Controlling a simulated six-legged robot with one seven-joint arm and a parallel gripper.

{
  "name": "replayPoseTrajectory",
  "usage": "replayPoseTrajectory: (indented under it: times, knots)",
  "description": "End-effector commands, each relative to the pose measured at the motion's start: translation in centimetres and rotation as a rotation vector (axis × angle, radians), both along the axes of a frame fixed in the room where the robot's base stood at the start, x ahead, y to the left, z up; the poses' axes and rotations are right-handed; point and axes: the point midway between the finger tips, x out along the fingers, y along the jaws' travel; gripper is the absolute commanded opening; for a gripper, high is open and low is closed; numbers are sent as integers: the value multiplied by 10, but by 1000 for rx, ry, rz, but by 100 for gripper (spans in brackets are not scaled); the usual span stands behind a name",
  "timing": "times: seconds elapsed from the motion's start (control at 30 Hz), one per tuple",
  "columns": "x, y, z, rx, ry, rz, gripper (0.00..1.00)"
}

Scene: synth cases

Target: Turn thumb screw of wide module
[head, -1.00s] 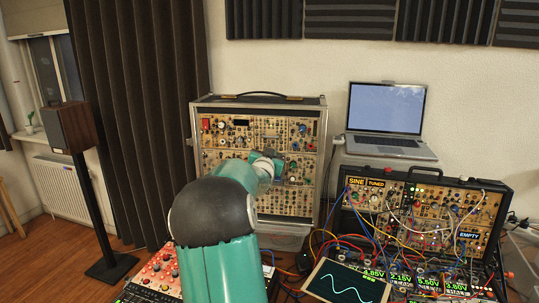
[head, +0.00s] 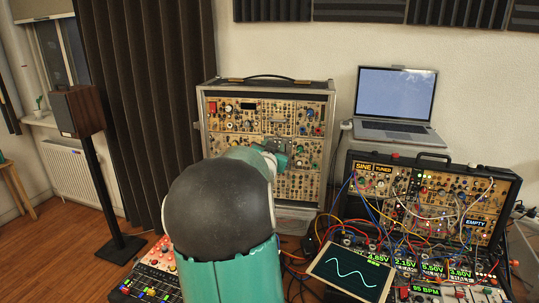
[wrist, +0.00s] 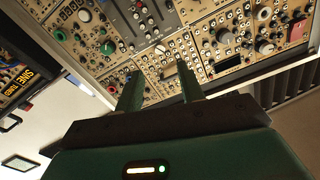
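The upright modular case (head: 205,130) stands against the wall, its front filled with beige modules. My gripper (head: 281,158) is in front of its middle right in the head view, with my arm hiding the lower left of the case. In the wrist view my gripper (wrist: 160,72) has its two green fingers apart with nothing between them. I cannot tell which module is the wide one, and the thumb screw is too small to make out. Whether the fingertips touch the panel is unclear.
A second open case (head: 430,200) with many patch cables stands at the right, below a laptop (head: 397,105). A tablet with a sine wave (head: 350,270) and a mixer (head: 150,275) are in front. A speaker (head: 78,110) on a stand is at the left.

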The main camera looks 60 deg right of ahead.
Motion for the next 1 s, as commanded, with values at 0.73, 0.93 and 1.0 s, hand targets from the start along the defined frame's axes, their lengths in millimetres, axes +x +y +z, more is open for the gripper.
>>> replayPoseTrajectory:
  times: [0.73,0.93,1.0]
  knots:
    - [-16,54,0,1,1,0,39]
    - [-16,54,0,1,1,0,39]
    - [-16,54,0,1,1,0,39]
